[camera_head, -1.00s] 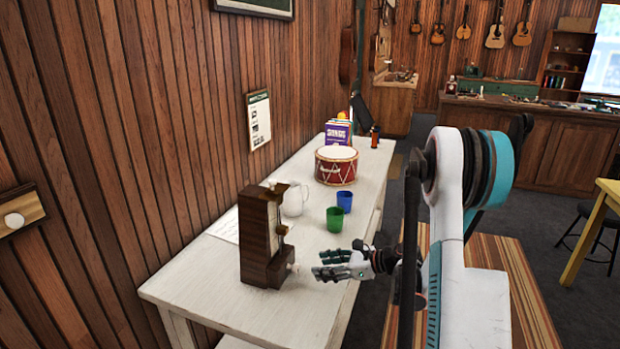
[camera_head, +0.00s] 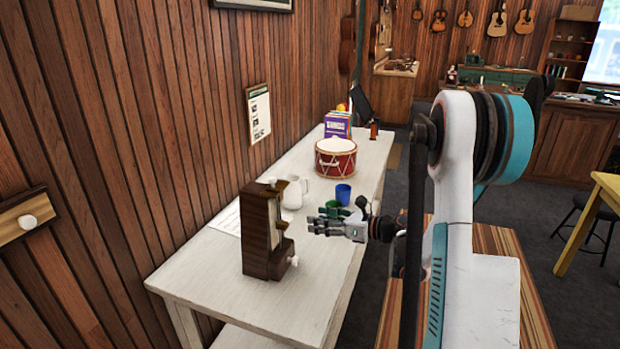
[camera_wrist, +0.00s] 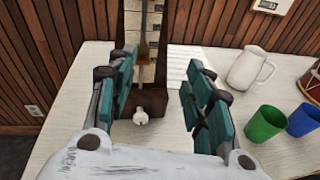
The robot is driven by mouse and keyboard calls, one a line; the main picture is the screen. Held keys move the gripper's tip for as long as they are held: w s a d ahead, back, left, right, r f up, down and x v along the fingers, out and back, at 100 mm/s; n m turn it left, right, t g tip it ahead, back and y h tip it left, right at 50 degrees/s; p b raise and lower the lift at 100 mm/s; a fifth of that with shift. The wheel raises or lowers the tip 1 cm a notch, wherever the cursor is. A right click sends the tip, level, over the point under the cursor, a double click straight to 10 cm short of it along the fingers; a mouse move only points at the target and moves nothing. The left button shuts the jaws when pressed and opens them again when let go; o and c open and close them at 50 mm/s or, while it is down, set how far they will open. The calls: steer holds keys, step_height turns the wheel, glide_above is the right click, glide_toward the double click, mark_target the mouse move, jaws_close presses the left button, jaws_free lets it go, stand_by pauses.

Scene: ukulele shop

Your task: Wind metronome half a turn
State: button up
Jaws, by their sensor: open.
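The metronome (camera_head: 258,232) is a dark brown wooden tower standing upright on the near end of the white table. Its pale winding key (camera_head: 294,260) sticks out low on the side toward my arm. My gripper (camera_head: 325,222) is open and empty, above the table to the right of the metronome and apart from it. In the wrist view, the metronome's face (camera_wrist: 145,45) with its scale shows between and beyond my open fingers (camera_wrist: 160,95). The white key (camera_wrist: 140,116) shows below the face, nearer the left finger. The left finger covers part of the metronome's left side.
A white pitcher (camera_head: 295,192), a green cup (camera_head: 334,209), a blue cup (camera_head: 343,194) and a red drum (camera_head: 336,160) stand farther back on the white table (camera_head: 215,265). A paper sheet lies behind the metronome. The table's front left corner is clear.

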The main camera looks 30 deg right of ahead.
steer(key=w+a+r+m+t+p, duration=0.1)
steer(key=r+m, duration=0.1)
steer(key=r, duration=0.4)
steer(key=w+a+r+m+t+p, duration=0.1)
steer(key=w+r+m+p, duration=0.1)
steer(key=r, duration=0.4)
steer(key=shift+w+a+m+t+h, duration=0.2)
steer(key=shift+w+m+t+h, duration=0.1)
steer(key=shift+t+h, duration=0.1)
steer(key=n+g+h+b, duration=0.1)
steer(key=n+g+b, duration=0.2)
steer(key=n+g, duration=0.6)
glide_toward(298, 260)
steer(key=shift+m+g, duration=0.3)
steer(key=shift+m, duration=0.4)
steer(key=b+x, duration=0.3)
steer(key=x, duration=0.5)
steer(key=shift+w+a+f, duration=0.1)
steer(key=shift+w+a, duration=0.25)
steer(key=c, duration=1)
